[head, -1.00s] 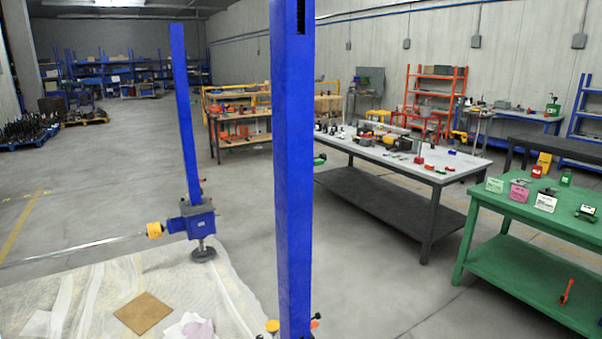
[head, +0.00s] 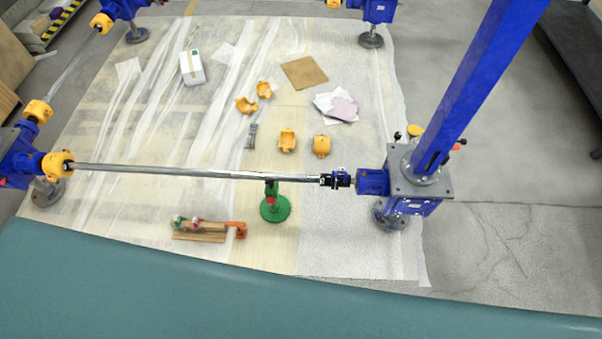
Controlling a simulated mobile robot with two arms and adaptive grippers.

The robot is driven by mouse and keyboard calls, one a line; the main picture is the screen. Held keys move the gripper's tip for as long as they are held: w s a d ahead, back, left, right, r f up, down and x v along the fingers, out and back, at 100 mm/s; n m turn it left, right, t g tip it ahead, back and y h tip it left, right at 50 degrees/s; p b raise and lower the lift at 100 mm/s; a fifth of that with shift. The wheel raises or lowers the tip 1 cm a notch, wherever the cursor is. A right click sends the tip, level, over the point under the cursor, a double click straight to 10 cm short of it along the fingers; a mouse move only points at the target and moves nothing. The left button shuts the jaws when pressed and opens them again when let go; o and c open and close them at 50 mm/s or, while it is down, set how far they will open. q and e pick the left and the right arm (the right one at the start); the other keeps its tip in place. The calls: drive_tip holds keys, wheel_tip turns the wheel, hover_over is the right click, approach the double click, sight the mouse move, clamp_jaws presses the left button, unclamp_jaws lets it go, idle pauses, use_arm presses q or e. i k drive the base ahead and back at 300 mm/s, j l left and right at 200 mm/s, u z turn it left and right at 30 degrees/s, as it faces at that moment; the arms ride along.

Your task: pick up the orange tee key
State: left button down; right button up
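A small orange item (head: 238,228) lies at the right end of a wooden board (head: 199,232) on the sheeted floor. It may be the orange tee key, but it is too small for me to be sure of its shape. Small red and green-grey items (head: 186,221) lie on the same board, left of it. Neither of my grippers is in view.
A long steel shaft (head: 190,172) crosses behind the board, propped by a green stand (head: 275,205). A blue screw jack (head: 409,180) stands at its right end. Yellow coupling covers (head: 287,140), a white box (head: 192,67) and brown cardboard (head: 304,72) lie beyond.

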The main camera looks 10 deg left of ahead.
sight(237, 224)
drive_tip(key=u, duration=1.15)
